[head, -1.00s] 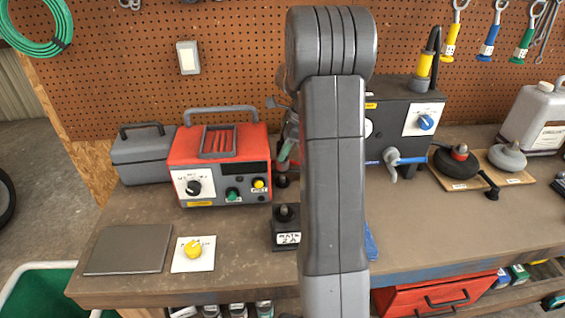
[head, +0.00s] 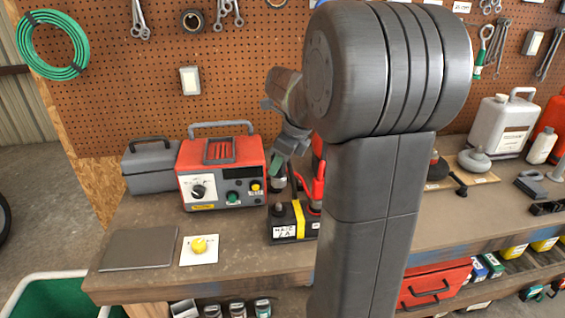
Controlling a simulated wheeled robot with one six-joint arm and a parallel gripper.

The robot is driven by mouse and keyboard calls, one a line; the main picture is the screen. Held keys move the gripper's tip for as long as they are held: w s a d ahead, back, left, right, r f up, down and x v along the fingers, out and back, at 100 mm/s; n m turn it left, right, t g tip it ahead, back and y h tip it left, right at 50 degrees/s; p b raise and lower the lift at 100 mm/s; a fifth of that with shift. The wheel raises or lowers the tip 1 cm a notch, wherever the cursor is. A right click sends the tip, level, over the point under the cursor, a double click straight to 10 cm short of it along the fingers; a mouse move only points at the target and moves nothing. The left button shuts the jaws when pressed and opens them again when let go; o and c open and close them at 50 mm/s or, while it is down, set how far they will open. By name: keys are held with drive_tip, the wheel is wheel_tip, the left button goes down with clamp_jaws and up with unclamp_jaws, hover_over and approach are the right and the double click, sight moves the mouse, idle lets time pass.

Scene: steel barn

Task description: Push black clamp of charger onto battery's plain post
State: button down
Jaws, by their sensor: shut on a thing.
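The battery (head: 284,232) is a dark block with a yellow strap and a white label, standing near the bench's front edge. A red clamp (head: 317,186) stands at its right end, partly behind my arm. My gripper (head: 276,172) points down over the battery's left end, its jaws shut on a small dark piece that looks like the black clamp (head: 279,184). The clamp is just above or touching the left post (head: 278,208); I cannot tell which. The red charger (head: 222,172) with dials stands to the left. Any cable to the clamp is unclear.
My arm hides the bench's middle. A grey box (head: 150,170), dark plate (head: 140,248) and yellow knob on a white card (head: 199,245) lie left. A grey weight (head: 474,161) and white jug (head: 502,125) stand right.

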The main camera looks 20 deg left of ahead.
sight(279, 178)
drive_tip(key=shift+w+f+b, duration=0.1)
drive_tip(key=shift+f+b, duration=0.25)
drive_tip(key=shift+f, duration=0.1)
wheel_tip(279, 178, down, 4)
drive_tip(key=b, duration=0.4)
drive_tip(key=shift+f, duration=0.15)
drive_tip(key=shift+f+b, duration=0.85)
drive_tip(key=shift+f, duration=1)
drive_tip(key=shift+f, duration=0.2)
drive_tip(key=c, duration=1.1)
unclamp_jaws()
drive_tip(key=shift+o, duration=0.2)
drive_tip(key=shift+r, duration=0.1)
